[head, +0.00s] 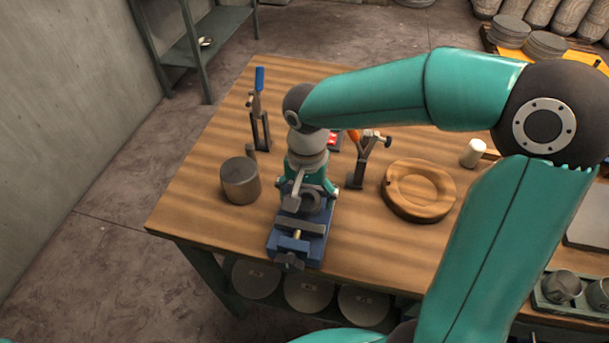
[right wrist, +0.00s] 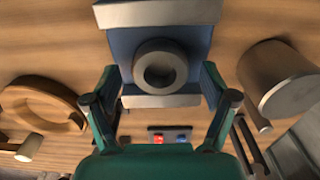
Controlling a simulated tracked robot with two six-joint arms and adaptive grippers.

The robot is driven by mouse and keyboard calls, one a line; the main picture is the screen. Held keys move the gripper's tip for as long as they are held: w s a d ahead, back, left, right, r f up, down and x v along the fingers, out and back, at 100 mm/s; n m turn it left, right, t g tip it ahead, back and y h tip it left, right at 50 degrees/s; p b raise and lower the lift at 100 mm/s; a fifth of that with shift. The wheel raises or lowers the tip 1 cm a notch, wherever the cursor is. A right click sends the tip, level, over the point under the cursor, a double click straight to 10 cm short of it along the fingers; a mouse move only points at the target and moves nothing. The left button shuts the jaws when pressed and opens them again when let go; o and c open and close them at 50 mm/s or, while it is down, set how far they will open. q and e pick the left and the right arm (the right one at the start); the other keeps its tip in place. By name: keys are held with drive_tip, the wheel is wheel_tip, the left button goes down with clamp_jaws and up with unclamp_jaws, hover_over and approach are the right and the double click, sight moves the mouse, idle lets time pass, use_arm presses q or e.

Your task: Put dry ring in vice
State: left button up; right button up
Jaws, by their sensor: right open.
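The blue vice (head: 299,247) stands near the front edge of the wooden table, with its screw end toward the edge. It also shows in the right wrist view (right wrist: 190,38). The grey ring (right wrist: 160,66) lies between the vice's two grey jaws, its hole facing the wrist camera. It shows partly in the head view (head: 313,199). It is close to one jaw, with a gap of blue to the other; I cannot tell if it is clamped. My right gripper (head: 309,188) is open above the vice, its fingers on either side of it, apart from the ring. My left gripper is out of view.
A grey cylinder (head: 239,181) stands left of the vice. A round wooden dish (head: 418,189) lies to the right. Tool stands (head: 260,128) (head: 361,165) rise behind the vice on both sides. The table's left front corner is clear.

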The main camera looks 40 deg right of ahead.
sight(306, 202)
wheel_tip(306, 202, up, 12)
drive_tip(key=shift+f, duration=0.25)
idle(0.6)
